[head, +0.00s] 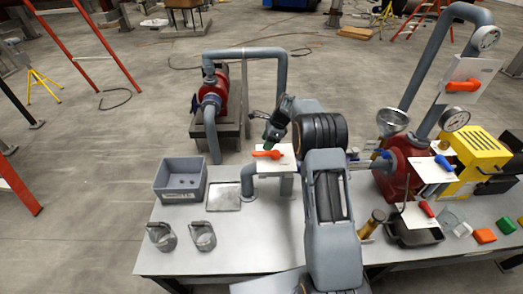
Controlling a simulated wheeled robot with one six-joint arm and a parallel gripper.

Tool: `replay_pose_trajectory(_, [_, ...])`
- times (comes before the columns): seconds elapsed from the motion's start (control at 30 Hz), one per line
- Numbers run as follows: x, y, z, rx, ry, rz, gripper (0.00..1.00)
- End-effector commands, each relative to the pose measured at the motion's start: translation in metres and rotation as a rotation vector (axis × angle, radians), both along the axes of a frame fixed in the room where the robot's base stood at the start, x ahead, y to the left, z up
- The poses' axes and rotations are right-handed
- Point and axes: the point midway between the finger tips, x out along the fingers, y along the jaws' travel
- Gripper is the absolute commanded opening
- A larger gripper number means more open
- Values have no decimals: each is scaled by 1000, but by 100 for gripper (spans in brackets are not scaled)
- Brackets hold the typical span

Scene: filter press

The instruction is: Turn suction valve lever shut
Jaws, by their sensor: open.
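An orange lever (267,154) sits on a white plate (288,157) at the grey pipe on the table's back edge. It points left, roughly level. I cannot read its label, so I cannot confirm that it is the suction valve lever. My gripper (268,143) is open and just above the orange lever, with the arm reaching in from the right. Touching or apart cannot be told. A second orange lever (463,86) is on a plate on the upright pipe at right. A blue lever (443,163) and a red lever (426,208) are below it.
A red pump (212,100) is behind. A red press (393,165), gauges (456,119) and a funnel (392,121) crowd the right.

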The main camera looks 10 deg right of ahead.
Motion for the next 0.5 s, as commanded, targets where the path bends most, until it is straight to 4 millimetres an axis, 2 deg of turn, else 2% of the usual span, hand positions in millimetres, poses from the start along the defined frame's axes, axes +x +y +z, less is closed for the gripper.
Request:
replay_pose_trajectory(0.2, [2,14,-32,1,3,1,53])
replay_pose_trajectory(0.5, [4,21,-53,0,-1,0,53])
